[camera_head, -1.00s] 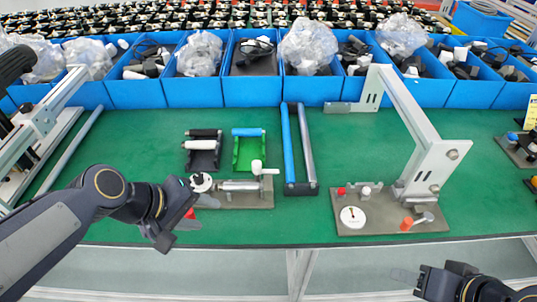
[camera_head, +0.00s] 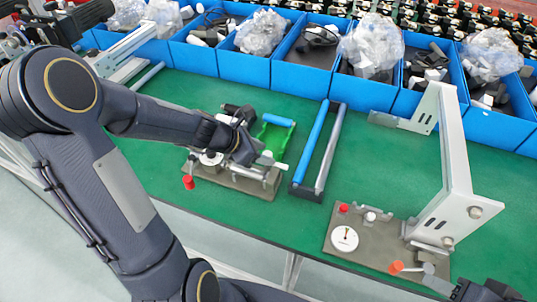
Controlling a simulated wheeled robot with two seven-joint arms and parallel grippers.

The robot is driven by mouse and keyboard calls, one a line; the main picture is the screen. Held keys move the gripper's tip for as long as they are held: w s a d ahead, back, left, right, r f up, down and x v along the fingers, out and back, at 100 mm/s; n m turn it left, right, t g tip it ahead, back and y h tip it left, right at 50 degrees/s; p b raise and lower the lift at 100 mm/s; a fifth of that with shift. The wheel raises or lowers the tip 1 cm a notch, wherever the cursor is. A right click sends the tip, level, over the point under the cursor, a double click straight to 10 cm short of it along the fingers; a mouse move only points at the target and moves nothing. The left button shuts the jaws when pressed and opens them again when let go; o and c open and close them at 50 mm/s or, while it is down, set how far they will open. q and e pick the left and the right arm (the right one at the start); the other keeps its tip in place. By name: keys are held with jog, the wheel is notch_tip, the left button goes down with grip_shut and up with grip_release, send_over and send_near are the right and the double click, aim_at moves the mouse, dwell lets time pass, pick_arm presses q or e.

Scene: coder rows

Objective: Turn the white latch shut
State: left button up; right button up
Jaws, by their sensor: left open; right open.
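A grey fixture plate (camera_head: 245,186) on the green table carries a metal cylinder and a white-tipped lever (camera_head: 278,165) at its right end; I take this lever for the white latch. My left gripper (camera_head: 244,148) is over the fixture, just left of the lever. Its fingers are partly hidden by its own wrist, and I cannot tell whether they touch the fixture. A white round part (camera_head: 210,158) shows below my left wrist, partly covered. My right gripper (camera_head: 478,292) is at the bottom right edge, low and cut off by the frame, away from the fixture.
A green tray (camera_head: 274,134) stands behind the fixture. A rack with a blue roller (camera_head: 314,133) is to its right. A second plate (camera_head: 372,240) with a gauge and a tall white bracket (camera_head: 455,165) stands further right. Blue bins (camera_head: 244,70) line the back.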

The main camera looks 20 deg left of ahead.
pick_arm(q)
jog(key=shift+x, duration=1.15)
jog(key=c, duration=1)
